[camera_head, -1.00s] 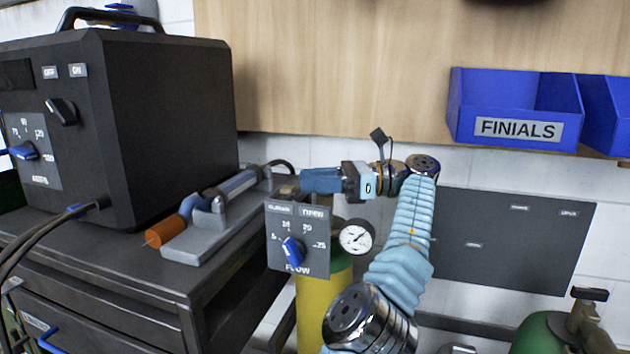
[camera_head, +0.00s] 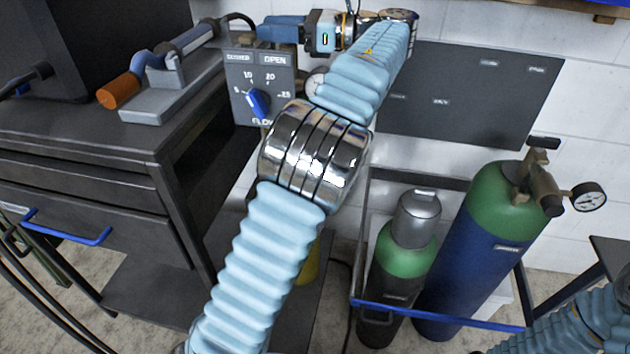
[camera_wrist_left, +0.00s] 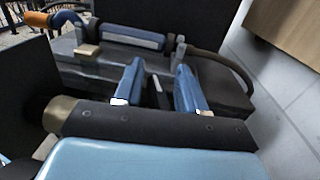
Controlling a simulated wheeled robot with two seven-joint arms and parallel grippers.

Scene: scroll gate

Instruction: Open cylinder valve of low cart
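A low cart with a blue front rail (camera_head: 437,312) holds two cylinders at the lower right. One is blue with a green shoulder (camera_head: 470,245); its brass valve has a dark handle (camera_head: 543,143) on top and a gauge (camera_head: 588,197) at its right. The other has a green shoulder (camera_head: 405,252) and a grey cap (camera_head: 416,218). My left gripper (camera_head: 262,30) is far from these, at the upper left by the dark cabinet. In the left wrist view its blue fingers (camera_wrist_left: 160,68) stand apart with nothing clearly held. My right gripper is out of view.
A grey FLOW panel (camera_head: 259,85) hangs below my left gripper, with a yellow cylinder (camera_head: 308,260) partly hidden behind my arm. An orange-handled torch (camera_head: 120,92) lies on the cabinet. A dark wall panel (camera_head: 465,95) is behind the low cart.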

